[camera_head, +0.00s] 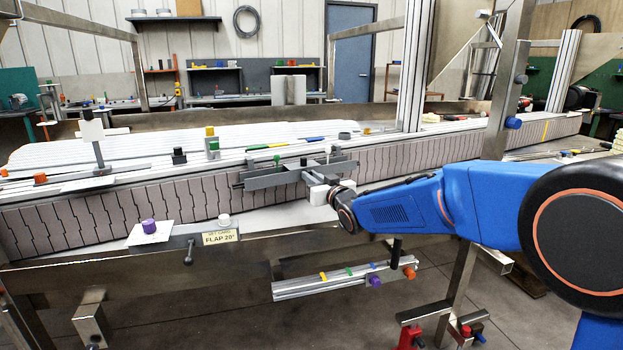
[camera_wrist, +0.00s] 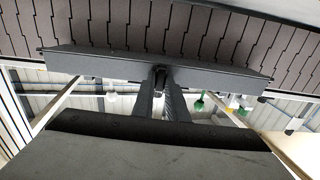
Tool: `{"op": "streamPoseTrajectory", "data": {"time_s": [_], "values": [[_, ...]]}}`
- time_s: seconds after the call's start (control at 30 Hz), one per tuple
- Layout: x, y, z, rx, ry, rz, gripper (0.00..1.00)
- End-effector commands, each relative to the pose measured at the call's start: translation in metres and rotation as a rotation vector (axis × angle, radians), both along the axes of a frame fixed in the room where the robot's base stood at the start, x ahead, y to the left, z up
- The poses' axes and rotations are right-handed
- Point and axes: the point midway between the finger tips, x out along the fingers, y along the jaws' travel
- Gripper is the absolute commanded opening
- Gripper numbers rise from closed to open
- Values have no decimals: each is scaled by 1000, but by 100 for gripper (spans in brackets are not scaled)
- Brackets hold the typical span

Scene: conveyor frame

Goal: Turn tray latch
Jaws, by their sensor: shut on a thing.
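A grey bar-shaped plate (camera_head: 275,179) lies along the near side of the conveyor; it also crosses the wrist view (camera_wrist: 105,65) just beyond the fingers. My gripper (camera_head: 312,183) reaches this plate from the right. In the wrist view my gripper (camera_wrist: 160,82) has its two dark fingers close together, shut on a small dark part (camera_wrist: 160,70) at the middle of the plate's edge. I take this part for the tray latch, but it is mostly hidden between the fingertips, and its turn angle cannot be told.
The slatted conveyor belt (camera_head: 130,213) runs behind the plate. A sign reading "FLAP 20°" (camera_head: 220,238) stands near a black-knobbed lever (camera_head: 188,252) and a purple knob (camera_head: 149,226). A lower rail (camera_head: 315,289) with coloured marks hangs below. A steel post (camera_head: 507,85) rises behind my arm.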

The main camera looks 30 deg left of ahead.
Motion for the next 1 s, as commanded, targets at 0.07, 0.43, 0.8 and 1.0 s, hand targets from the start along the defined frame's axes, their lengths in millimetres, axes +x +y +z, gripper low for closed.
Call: {"op": "streamPoseTrajectory", "data": {"time_s": [0.07,0.43,0.8,1.0], "values": [[0,0,-1,-1,2,0,15],[0,-1,0,-1,1,0,31],[-23,-40,1,-1,-1,-1,31],[-44,-75,0,-1,-1,-1,31]]}}
